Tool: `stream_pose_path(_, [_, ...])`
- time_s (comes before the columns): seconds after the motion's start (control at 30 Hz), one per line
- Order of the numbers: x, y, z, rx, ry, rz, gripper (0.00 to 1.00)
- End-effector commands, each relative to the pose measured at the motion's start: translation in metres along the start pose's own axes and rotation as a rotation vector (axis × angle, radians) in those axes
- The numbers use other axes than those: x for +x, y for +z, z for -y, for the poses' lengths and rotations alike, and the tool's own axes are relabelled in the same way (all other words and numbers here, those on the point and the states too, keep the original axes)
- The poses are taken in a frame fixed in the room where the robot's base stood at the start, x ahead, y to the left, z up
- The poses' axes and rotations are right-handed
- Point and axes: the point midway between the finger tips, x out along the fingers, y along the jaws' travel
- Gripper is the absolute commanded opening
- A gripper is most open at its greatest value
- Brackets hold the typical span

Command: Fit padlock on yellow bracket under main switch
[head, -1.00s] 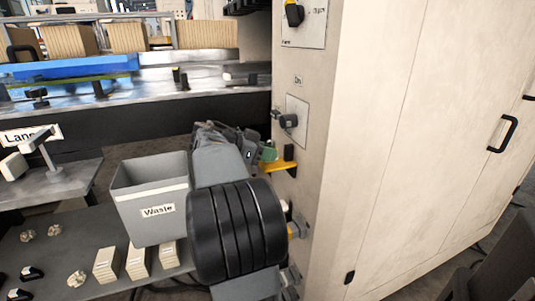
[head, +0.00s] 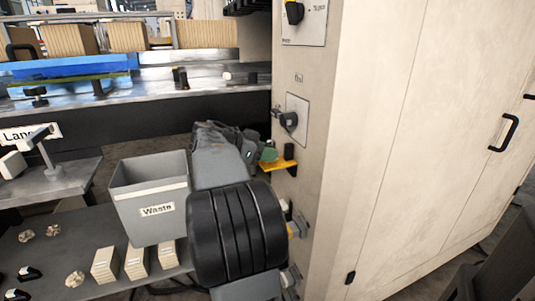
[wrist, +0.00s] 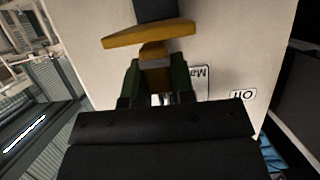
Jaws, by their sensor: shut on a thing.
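The yellow bracket (head: 279,166) sticks out from the cabinet's side, below a dark rotary switch (head: 289,121). A black block (head: 289,151) is at the bracket. My gripper (head: 267,154) has green fingers and is right at the bracket's left side. In the wrist view my gripper (wrist: 156,82) is shut on a small yellow and grey piece, seemingly the padlock (wrist: 155,77). The padlock is just below the bracket (wrist: 150,36) in that picture. Whether it touches or hooks the bracket I cannot tell. In the head view the padlock is hidden or too small to make out.
The pale cabinet (head: 400,150) stands close on the right. Another switch plate (head: 304,20) is higher up. A grey waste bin (head: 150,195) stands left of my arm.

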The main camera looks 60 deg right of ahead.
Motion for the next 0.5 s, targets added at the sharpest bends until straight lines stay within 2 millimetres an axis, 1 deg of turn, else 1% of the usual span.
stream_pose_path(0.03, [0.0004,0.0009,-0.0001,0.001,0.0,0.0,0.0])
stream_pose_path(0.07, [0.0001,0.0002,-0.0001,0.001,0.0,0.0,0.25])
stream_pose_path(0.1, [0.0,-0.0002,-0.0001,0.001,0.0,0.0,0.29])
stream_pose_path(0.33, [0.0,0.0001,-0.0001,0.001,0.0,0.0,0.51])
stream_pose_path(0.37, [0.0,0.0001,-0.0001,0.0,0.0,0.0,0.53])
stream_pose_path(0.5, [0.0001,0.0002,0.0,0.0,0.0,0.0,0.53])
